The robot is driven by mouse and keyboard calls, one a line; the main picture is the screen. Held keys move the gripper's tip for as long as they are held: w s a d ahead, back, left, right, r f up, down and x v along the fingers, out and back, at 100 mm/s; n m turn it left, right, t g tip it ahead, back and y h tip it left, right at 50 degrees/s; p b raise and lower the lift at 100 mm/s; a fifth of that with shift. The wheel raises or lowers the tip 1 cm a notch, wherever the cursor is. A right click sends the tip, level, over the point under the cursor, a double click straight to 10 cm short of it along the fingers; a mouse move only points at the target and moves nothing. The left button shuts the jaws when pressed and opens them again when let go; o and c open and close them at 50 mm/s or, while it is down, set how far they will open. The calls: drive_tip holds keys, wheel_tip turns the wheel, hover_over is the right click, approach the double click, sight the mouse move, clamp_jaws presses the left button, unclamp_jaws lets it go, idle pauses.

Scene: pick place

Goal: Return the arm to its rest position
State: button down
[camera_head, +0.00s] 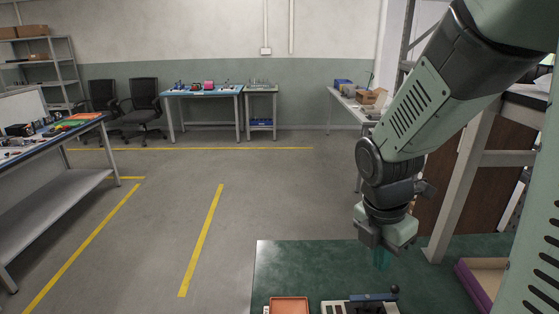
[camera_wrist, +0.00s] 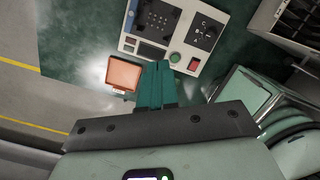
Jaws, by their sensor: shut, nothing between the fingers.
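My gripper (camera_head: 382,258) hangs at the end of my green and black arm, pointing down above the green table (camera_head: 300,262). In the wrist view the teal fingers (camera_wrist: 157,88) lie side by side and are shut with nothing between them. An orange tray (camera_head: 289,305) sits at the table's front edge, and it also shows in the wrist view (camera_wrist: 124,74). A control panel (camera_head: 345,307) with a keypad and a lever is beside it; in the wrist view its pale face (camera_wrist: 183,66) shows a green button and a red switch.
A purple-edged box (camera_head: 470,285) stands at the table's right. A workbench (camera_head: 60,140) with parts is at the left, and two tables and chairs stand along the back wall. The floor between has yellow lines (camera_head: 201,240) and is clear.

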wheel_tip(320, 180, up, 28)
drive_tip(key=w+a+m+t, duration=0.25)
drive_tip(key=m+t, duration=0.65)
drive_tip(key=m, duration=0.6)
drive_tip(key=s+a+r+m+t+y, duration=0.1)
drive_tip(key=s+a+m+y, duration=0.1)
drive_tip(key=s+m, duration=0.35)
drive_tip(key=s+a+f+m+g, duration=0.3)
drive_tip(key=s+f+g, duration=0.1)
drive_tip(key=s+f, duration=0.6)
drive_tip(key=shift+a+f+g, duration=0.15)
drive_tip(key=shift+f+g, duration=0.25)
drive_tip(key=shift+f, duration=0.5)
